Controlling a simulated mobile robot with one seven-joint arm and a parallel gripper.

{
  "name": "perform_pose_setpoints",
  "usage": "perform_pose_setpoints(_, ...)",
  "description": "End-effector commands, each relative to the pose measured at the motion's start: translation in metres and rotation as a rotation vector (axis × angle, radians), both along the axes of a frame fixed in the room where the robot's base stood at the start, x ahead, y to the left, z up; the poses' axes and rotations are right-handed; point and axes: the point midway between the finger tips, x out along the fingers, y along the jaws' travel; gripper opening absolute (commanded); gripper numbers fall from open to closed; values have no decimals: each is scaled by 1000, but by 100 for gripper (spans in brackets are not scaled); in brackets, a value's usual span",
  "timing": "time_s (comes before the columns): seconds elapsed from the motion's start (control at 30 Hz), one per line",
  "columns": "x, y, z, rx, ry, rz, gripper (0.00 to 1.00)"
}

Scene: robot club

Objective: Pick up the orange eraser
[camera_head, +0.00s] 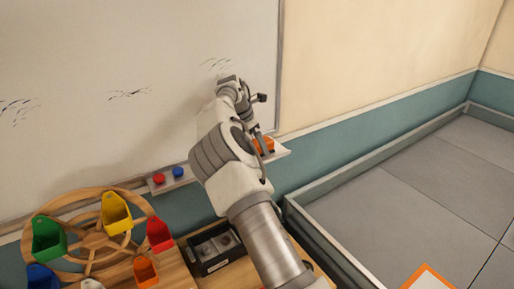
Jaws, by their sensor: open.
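The orange eraser (264,145) lies on the right end of the narrow tray (281,153) below the whiteboard. My gripper (262,139) points down at the eraser, with its fingers right at it. The jaws are open. My arm comes up from the bottom of the picture and hides the middle of the tray. From this view I cannot tell whether the fingers touch the eraser or stand around it.
The whiteboard (130,60) with dark scribbles is close behind my arm. A red button (159,179) and a blue one (178,172) are on the tray's left part. A wooden wheel (75,245) with coloured cups and a black box (215,247) stand below. Grey floor lies right.

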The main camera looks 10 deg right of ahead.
Motion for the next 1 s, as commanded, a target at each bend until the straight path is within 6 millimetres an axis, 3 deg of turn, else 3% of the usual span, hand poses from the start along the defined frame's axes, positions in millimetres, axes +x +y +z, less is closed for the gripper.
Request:
perform_pose_setpoints(0.87, 0, 0, -5, 0, -1, 0, 100)
perform_pose_setpoints(0.9, 0, 0, -5, 0, 0, 0, 98)
perform_pose_setpoints(1.0, 0, 0, -5, 0, 0, 0, 80)
